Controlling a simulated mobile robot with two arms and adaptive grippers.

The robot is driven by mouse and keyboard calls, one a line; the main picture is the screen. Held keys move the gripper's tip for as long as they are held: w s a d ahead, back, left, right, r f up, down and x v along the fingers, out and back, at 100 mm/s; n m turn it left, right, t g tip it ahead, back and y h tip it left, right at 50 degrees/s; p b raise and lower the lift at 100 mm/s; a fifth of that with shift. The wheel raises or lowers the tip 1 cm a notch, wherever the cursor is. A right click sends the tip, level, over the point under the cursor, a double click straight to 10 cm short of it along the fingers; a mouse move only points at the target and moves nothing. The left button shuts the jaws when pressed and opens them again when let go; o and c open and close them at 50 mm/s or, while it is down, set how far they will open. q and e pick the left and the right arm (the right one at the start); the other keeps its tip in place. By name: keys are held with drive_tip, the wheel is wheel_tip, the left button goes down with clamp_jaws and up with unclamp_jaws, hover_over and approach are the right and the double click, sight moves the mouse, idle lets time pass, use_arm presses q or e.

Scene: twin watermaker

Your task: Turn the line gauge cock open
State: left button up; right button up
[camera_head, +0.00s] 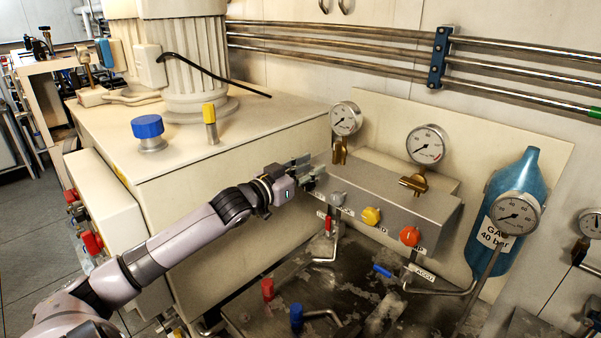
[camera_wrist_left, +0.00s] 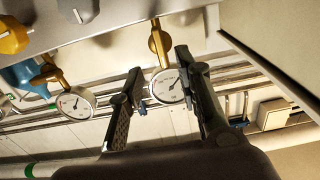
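Two round gauges with brass cocks stand at a steel block. The left gauge (camera_head: 345,118) sits above its brass cock (camera_head: 340,150); the middle gauge (camera_head: 426,145) sits above another brass cock (camera_head: 413,184). I cannot read which is the line gauge. My left gripper (camera_head: 312,170) is at the block's left end, near the left cock. In the left wrist view, the left gripper (camera_wrist_left: 160,63) is open. A gauge (camera_wrist_left: 167,86) and its brass cock (camera_wrist_left: 158,42) appear between and beyond the fingers, with no visible contact. My right gripper is not in view.
The steel block (camera_head: 400,205) carries a grey knob (camera_head: 337,199), a yellow knob (camera_head: 371,216) and an orange knob (camera_head: 409,236). A blue gas bottle (camera_head: 508,185) stands to the right. The cream cabinet (camera_head: 235,200) is on the left. Pipes (camera_head: 380,50) run along the wall.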

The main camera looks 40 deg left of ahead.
use_arm(q)
drive_tip(key=shift+s+a, duration=0.1)
drive_tip(key=shift+s, duration=1.4)
drive_tip(key=shift+f, duration=0.1)
